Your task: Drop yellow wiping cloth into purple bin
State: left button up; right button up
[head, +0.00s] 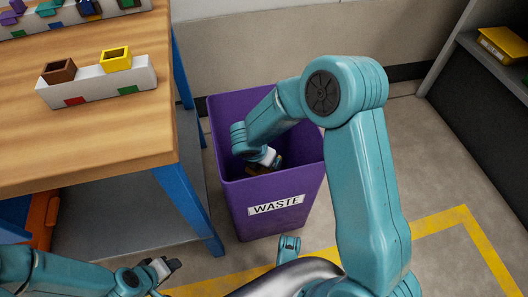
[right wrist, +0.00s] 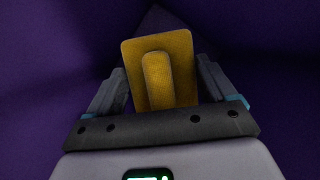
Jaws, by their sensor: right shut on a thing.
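The purple bin (head: 227,190), labelled WASTE, stands on the floor beside the table. My right arm reaches down into its mouth. My right gripper (head: 268,161) is inside the bin, below the rim. In the head view the cloth is mostly hidden by the gripper. My left gripper (head: 169,266) is at the lower left, away from the bin; its jaw opening is too small to make out.
A wooden table (head: 60,145) with blue legs stands left of the bin. On it is a white holder (head: 100,88) with a brown and a yellow square cup. A dark shelf (head: 470,95) with a yellow box (head: 502,45) is at the right. Yellow tape (head: 440,222) marks the floor.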

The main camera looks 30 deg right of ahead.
notch_tip(320, 180, down, 22)
jog(key=shift+f, duration=0.15)
dwell(1.2)
jog(key=shift+f, duration=0.1)
jog(key=shift+f, duration=0.9)
jog(key=o, duration=0.8)
pick_arm(q)
jog(key=shift+g, duration=0.5)
jog(key=s+r+p, duration=0.2)
jog(key=r+p, duration=0.1)
jog(key=shift+s+d+r+p, duration=0.25)
jog(key=shift+s+r+p, duration=0.05)
jog(key=shift+s+p, duration=0.1)
pick_arm(e)
jog(key=v, duration=0.7)
jog(key=shift+r, duration=0.25)
